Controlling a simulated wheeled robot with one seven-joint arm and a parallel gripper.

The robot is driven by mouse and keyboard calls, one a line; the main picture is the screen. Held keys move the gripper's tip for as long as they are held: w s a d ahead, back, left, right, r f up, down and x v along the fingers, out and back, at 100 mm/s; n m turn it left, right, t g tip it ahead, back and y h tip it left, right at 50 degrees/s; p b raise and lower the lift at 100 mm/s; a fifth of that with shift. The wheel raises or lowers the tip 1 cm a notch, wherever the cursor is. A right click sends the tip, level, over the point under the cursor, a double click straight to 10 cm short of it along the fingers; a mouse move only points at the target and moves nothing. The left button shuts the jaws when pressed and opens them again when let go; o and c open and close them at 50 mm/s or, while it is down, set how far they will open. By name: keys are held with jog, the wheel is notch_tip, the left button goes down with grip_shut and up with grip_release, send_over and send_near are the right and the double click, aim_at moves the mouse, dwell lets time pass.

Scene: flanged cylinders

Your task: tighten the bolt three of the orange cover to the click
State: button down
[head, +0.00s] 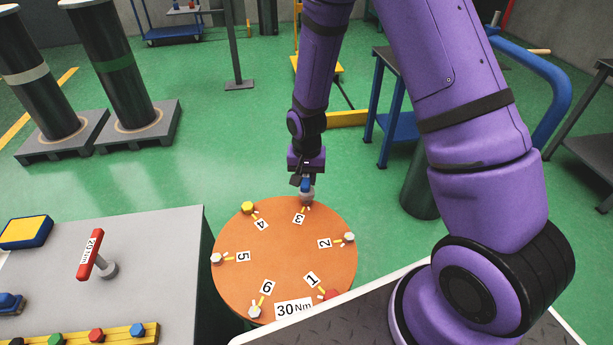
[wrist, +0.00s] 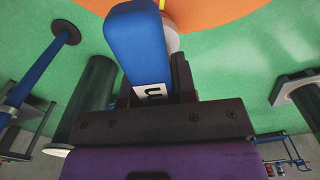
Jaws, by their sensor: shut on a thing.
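The round orange cover (head: 284,248) carries a 30 Nm label and bolts at marks numbered one to six. My gripper (head: 303,180) is above mark three (head: 300,218) at the cover's far edge. It is shut on a blue-handled tool (head: 306,186); the handle also fills the upper middle of the wrist view (wrist: 138,45), with a partly seen white label. The tool's grey lower end (head: 307,196) stands over bolt three's place. Bolt three itself is hidden, so I cannot tell how the tool sits on it.
Bolt one (head: 330,295) has a red head, bolt four (head: 247,208) a yellow one; two (head: 349,237), five (head: 216,258) and six (head: 255,312) look whitish. A grey bench (head: 150,240) at left holds a red 20 Nm tool (head: 90,254) and a yellow rack (head: 110,335).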

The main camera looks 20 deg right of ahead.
jog(key=shift+f, duration=1.35)
dwell(0.8)
jog(key=m, duration=0.3)
jog(key=shift+f+m, duration=0.15)
jog(key=shift+m, duration=0.25)
jog(key=m, duration=0.8)
jog(key=shift+s, duration=0.1)
jog(key=shift+s+f+m, duration=0.1)
jog(key=shift+m, duration=2.2)
